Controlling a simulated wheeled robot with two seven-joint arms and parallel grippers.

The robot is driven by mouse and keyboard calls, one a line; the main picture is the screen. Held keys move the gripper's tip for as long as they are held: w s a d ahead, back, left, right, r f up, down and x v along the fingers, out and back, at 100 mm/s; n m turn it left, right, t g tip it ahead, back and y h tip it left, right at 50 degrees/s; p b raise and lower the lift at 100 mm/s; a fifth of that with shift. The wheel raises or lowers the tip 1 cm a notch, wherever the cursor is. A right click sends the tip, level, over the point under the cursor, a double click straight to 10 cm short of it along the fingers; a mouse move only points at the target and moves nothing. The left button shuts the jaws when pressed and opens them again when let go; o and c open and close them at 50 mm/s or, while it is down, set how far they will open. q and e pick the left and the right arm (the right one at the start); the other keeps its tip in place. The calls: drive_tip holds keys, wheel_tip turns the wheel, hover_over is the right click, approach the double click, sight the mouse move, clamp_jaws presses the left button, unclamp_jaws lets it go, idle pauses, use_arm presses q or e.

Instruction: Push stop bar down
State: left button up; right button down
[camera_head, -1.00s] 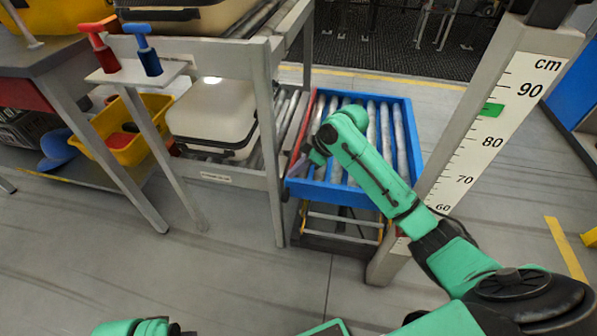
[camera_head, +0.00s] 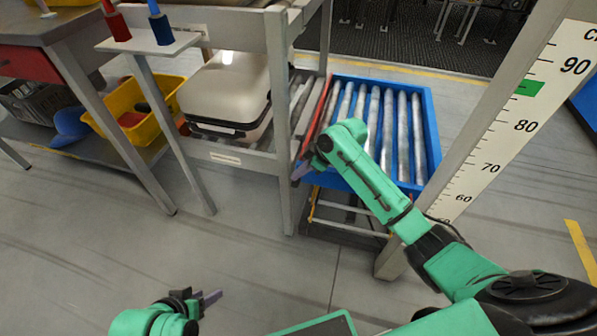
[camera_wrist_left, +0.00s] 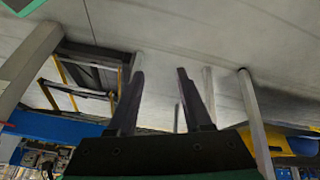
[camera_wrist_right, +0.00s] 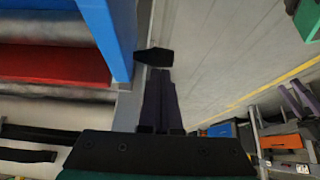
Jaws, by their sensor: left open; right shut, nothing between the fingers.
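The stop bar looks to be the red bar (camera_head: 317,115) between the grey conveyor frame and the blue roller tray (camera_head: 432,130). In the right wrist view a red bar (camera_wrist_right: 55,64) lies among the rollers, left of the blue wall (camera_wrist_right: 112,35). My right gripper (camera_head: 298,173) is shut and empty at the near end of the red bar, by the tray's near-left corner. Its closed fingers also show in the right wrist view (camera_wrist_right: 159,75). I cannot tell whether they touch the bar. My left gripper (camera_head: 216,296) is open and empty, low over the floor.
The conveyor's grey leg (camera_head: 281,120) stands just left of my right gripper. A white height scale (camera_head: 510,125) stands right of the tray. A yellow bin (camera_head: 140,125) is at the left. The floor in front is clear.

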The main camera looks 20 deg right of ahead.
sight(299, 183)
wheel_tip(299, 183, down, 5)
drive_tip(key=shift+s+r+b, duration=0.1)
drive_tip(key=shift+r+b, duration=0.05)
drive_tip(key=shift+b, duration=0.45)
use_arm(q)
drive_tip(key=d+f, duration=0.1)
drive_tip(key=w+d+f+t+h, duration=0.1)
drive_tip(key=d, duration=0.1)
drive_tip(key=shift+w+t, duration=0.15)
drive_tip(key=shift+t, duration=0.15)
drive_tip(key=shift+a+r, duration=0.1)
